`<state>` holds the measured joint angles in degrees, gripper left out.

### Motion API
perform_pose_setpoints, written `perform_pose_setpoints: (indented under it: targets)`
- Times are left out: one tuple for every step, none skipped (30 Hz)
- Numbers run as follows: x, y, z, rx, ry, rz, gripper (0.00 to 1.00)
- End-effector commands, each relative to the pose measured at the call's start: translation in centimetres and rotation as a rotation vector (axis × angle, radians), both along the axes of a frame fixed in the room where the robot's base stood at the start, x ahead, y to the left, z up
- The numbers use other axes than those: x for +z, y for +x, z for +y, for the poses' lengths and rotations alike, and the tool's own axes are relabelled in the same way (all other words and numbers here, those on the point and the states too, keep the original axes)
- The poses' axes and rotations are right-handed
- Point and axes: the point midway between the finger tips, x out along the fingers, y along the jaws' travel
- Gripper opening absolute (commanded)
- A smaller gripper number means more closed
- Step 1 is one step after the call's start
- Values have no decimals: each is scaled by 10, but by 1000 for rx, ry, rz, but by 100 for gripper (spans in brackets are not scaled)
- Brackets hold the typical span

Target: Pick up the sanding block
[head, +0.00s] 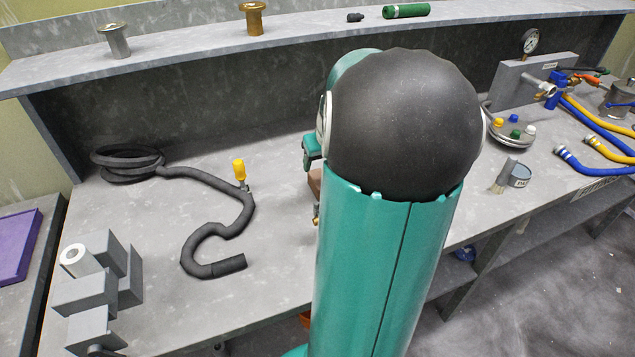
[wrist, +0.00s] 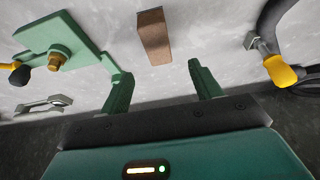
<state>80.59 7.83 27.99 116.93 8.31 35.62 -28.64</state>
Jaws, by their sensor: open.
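The sanding block, a brown rectangular block (wrist: 154,36), lies on the grey bench in the wrist view, beyond my fingertips and between their lines. In the head view only a sliver of it (head: 314,182) shows beside my arm, which hides the rest. My gripper (wrist: 161,82) has its two green fingers spread apart, with nothing between them. The block is apart from both fingers. In the head view my gripper is mostly hidden behind my arm.
A black hose (head: 205,185) curls on the bench.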

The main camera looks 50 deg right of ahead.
Motion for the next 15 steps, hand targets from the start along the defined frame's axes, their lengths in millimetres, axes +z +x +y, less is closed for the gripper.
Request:
perform_pose_setpoints:
  targets:
    - [-11, 4, -1, 2, 6, 0, 64]
    - [-16, 6, -2, 3, 5, 0, 64]
    - [-22, 8, -4, 2, 6, 0, 64]
    - [-26, 10, -5, 2, 4, 0, 64]
    - [-29, 11, -6, 2, 3, 0, 64]
    - [-33, 12, -7, 1, 3, 0, 64]
    - [-35, 13, -8, 1, 3, -1, 64]
    - [-37, 14, -9, 2, 2, 0, 64]
    - [-38, 14, -10, 1, 0, 0, 64]
    - [-40, 15, -10, 1, 0, -1, 64]
    - [-42, 15, -11, 1, 2, -1, 64]
    - [-45, 16, -12, 1, 2, 0, 64]
    - [-48, 17, -13, 2, 2, 0, 64]
    - [-52, 18, -14, 1, 3, 0, 64]
    - [-57, 20, -15, 2, 4, -1, 64]
